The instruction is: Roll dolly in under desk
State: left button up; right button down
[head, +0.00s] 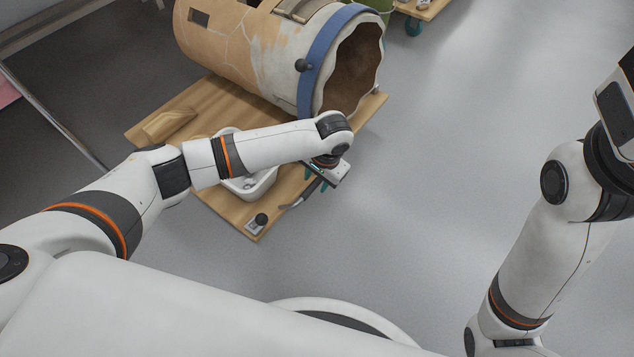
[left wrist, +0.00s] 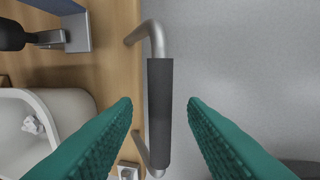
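The dolly is a wooden board (head: 215,103) on the floor, carrying a large tan and white ceramic vessel (head: 230,45) with a blue band, lying on its side. A metal handle with a dark grip (left wrist: 160,115) sticks out from the board's edge; part of it shows in the head view (head: 297,198). My left gripper (head: 318,186) is over this edge. In the left wrist view its green fingers (left wrist: 160,103) are open, one on each side of the grip, with gaps. What looks like the desk's metal leg (head: 52,115) stands at the left. My right gripper is out of frame.
A white tray (head: 262,183) with small pieces sits on the board, partly behind my left arm. Another wheeled board (head: 425,9) stands at the top. Grey floor is clear at the right.

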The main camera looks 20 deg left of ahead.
pick_arm(q)
jog(key=shift+f, duration=0.15)
grip_shut()
